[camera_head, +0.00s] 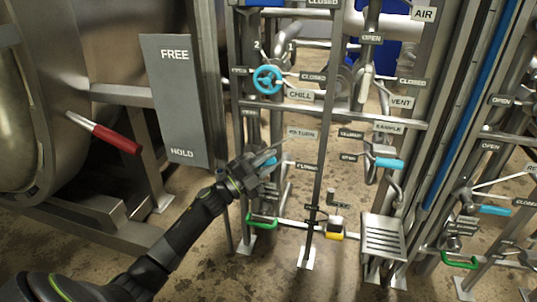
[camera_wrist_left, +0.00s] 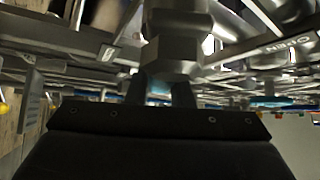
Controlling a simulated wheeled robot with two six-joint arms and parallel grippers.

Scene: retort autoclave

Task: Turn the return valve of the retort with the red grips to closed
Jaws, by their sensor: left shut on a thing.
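The retort (camera_head: 30,110) stands at the left, with a red grip (camera_head: 117,139) on its lever. On the pipe rack beside it, a RETURN sign (camera_head: 302,133) hangs above the return valve, whose blue handle (camera_head: 271,160) shows at my left gripper. A CLOSED sign (camera_head: 308,167) is just right of the handle. My left gripper (camera_head: 262,168) is shut on the handle and hides much of it and the valve body. In the left wrist view, its two dark fingers (camera_wrist_left: 162,92) are at a grey metal part (camera_wrist_left: 172,48). My right gripper is out of view.
A blue CHILL handwheel (camera_head: 267,79) is above my gripper, and a green handle (camera_head: 262,221) is below. A blue SAMPLE handle (camera_head: 389,163) and a slatted metal step (camera_head: 384,238) are to the right. A FREE/HOLD panel (camera_head: 177,105) stands left of the rack.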

